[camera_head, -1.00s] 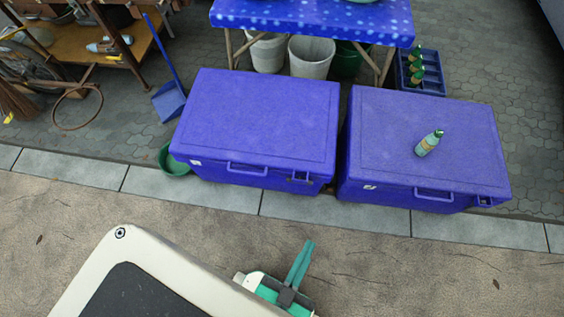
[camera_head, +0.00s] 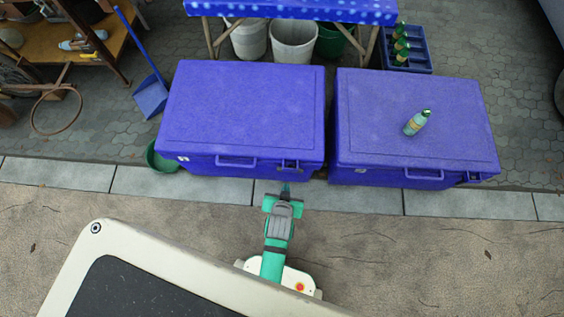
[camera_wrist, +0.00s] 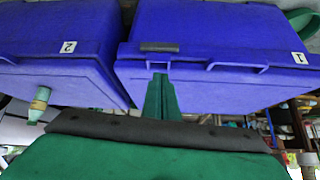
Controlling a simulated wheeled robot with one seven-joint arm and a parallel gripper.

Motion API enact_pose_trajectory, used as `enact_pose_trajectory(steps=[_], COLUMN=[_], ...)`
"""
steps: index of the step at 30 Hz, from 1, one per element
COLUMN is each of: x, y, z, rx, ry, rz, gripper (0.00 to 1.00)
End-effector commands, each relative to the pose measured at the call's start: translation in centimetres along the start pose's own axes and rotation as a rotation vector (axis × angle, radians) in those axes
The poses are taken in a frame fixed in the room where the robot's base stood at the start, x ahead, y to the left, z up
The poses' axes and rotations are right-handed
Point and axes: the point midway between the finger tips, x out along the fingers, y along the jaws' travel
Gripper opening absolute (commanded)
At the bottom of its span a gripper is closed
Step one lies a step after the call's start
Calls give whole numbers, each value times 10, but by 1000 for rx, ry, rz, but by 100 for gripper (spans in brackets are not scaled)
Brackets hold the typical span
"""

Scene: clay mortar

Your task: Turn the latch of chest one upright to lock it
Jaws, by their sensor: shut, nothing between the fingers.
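Chest one (camera_head: 240,110) is the left blue chest in the head view. It shows at right in the wrist view (camera_wrist: 215,85), marked with a 1, and looks upside down there. Its latch is a grey bar (camera_wrist: 159,47) lying level near one end of the front, beside the handle (camera_wrist: 238,66). The latch is small and dark in the head view (camera_head: 290,166). My gripper (camera_head: 285,188) points at the front of chest one at the latch end. In the wrist view its green fingers (camera_wrist: 160,82) are together and empty, close to the latch. I cannot tell whether they touch it.
Chest two (camera_head: 415,110) stands to the right, with a narrow gap between the chests and a bottle (camera_head: 417,123) on its lid. A green basin (camera_head: 160,160) sits at chest one's left corner. Open paving (camera_head: 400,250) lies in front.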

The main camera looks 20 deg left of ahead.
Motion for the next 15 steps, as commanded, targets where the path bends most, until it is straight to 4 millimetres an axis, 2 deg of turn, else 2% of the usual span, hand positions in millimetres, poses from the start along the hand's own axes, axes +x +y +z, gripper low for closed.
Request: enact_pose_trajectory(steps=[1, 6, 10, 15], x=[16, 55, 73, 83], y=[-4, -18, -26, -32], z=[-10, -28, -46, -61], rx=[-12, -53, -85, -114], ry=[-32, -179, -278, -370], rz=[-7, -21, -23, -20], gripper=[0, 0, 0, 0])
